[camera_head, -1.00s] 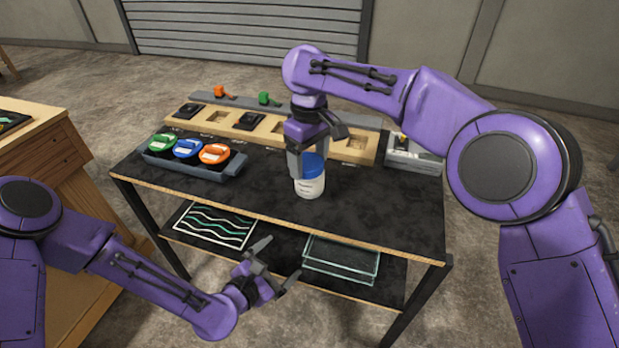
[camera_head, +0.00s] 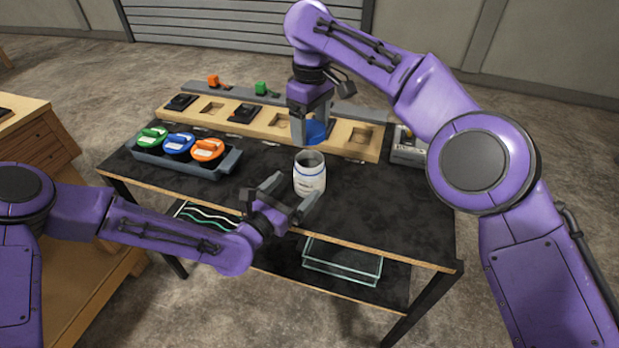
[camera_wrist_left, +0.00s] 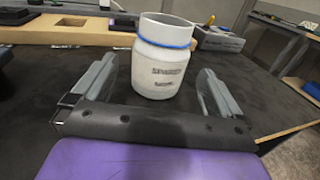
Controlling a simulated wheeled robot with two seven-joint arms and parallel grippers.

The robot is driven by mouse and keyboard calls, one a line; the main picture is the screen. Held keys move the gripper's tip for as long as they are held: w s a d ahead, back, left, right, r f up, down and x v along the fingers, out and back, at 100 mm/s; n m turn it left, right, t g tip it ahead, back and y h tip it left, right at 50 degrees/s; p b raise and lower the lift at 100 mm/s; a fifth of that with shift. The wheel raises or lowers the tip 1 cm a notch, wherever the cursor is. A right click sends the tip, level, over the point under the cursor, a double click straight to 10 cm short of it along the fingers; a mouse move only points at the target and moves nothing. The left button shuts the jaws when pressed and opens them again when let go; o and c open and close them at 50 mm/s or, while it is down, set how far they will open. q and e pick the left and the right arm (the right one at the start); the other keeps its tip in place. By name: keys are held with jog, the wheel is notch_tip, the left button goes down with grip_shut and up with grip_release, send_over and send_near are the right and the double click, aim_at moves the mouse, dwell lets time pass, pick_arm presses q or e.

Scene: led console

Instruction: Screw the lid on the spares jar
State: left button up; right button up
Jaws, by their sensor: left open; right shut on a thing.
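The white spares jar (camera_head: 309,178) stands upright and open-topped on the black table, a blue ring round its neck. In the left wrist view the jar (camera_wrist_left: 162,62) stands between and beyond the fingers, its label facing me. My left gripper (camera_head: 290,205) is open just in front of the jar; its two fingers also show in the left wrist view (camera_wrist_left: 155,90). My right gripper (camera_head: 312,128) is shut on the blue lid (camera_head: 316,132) and holds it above and slightly behind the jar, apart from it. The lid is partly hidden by the fingers.
A grey tray (camera_head: 190,170) with green, blue and orange round-topped pieces is at the table's left. A wooden board (camera_head: 228,122) with square recesses runs along the back. A grey box (camera_head: 408,148) stands at the back right. The table's right front is clear.

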aim_at(317, 164)
pick_arm(q)
jog(key=x, duration=0.7)
jog(key=shift+w+d+r, duration=0.1)
jog(key=shift+w+d, duration=0.05)
jog(key=shift+d, duration=0.1)
pick_arm(e)
jog(key=shift+s, duration=0.15)
pick_arm(q)
jog(key=c, duration=1.3)
pick_arm(e)
jog(key=shift+d+f, duration=0.1)
jog(key=shift+f, duration=2.3)
